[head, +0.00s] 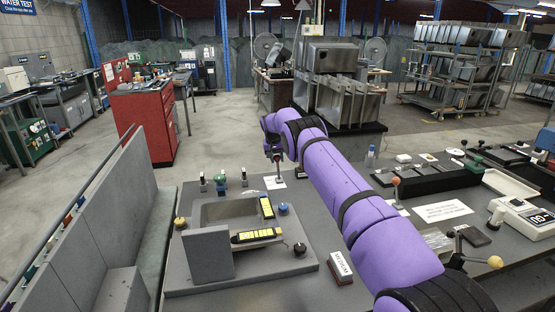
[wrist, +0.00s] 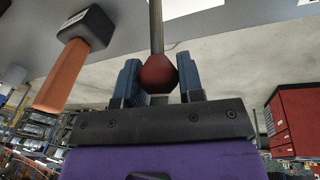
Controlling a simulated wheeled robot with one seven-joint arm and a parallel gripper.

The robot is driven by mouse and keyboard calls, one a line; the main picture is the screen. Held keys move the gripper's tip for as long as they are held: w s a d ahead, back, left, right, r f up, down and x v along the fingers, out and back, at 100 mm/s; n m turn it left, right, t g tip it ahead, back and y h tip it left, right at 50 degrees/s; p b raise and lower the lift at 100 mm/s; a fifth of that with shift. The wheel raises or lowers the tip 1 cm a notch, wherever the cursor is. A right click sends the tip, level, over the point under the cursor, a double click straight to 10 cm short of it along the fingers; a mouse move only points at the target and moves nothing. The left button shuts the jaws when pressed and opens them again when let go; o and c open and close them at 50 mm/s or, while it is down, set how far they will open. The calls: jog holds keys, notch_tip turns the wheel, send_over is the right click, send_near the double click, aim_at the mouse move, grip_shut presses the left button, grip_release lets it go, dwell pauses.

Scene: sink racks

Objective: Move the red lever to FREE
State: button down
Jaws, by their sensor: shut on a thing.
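The red lever ends in a red knob (wrist: 157,73) on a thin metal rod, seen close up in the wrist view. The rod runs up to the top edge of that picture. My gripper (wrist: 160,80) has its two blue fingers on either side of the knob, shut on it. In the head view my gripper (head: 276,158) points down at the back of the grey bench, above a white label plate (head: 275,183). The lever is mostly hidden there. The plate's writing is too small to read, so I cannot tell the lever's setting.
A dark block with an orange handle (wrist: 66,80) is left of my gripper in the wrist view. A sink fixture (head: 225,212) with yellow-marked bars and knobs stands left of my arm. An orange-knobbed lever (head: 396,182) and a box marked MEDIUM (head: 341,267) are nearby.

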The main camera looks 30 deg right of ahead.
jog(key=shift+a+f, duration=0.15)
jog(key=shift+a, duration=0.05)
jog(key=c, duration=0.8)
grip_release()
jog(key=shift+w, duration=0.1)
jog(key=shift+o, duration=0.2)
jog(key=shift+r, duration=0.5)
jog(key=v, duration=0.9)
jog(key=shift+r, duration=0.4)
jog(key=shift+a, duration=0.1)
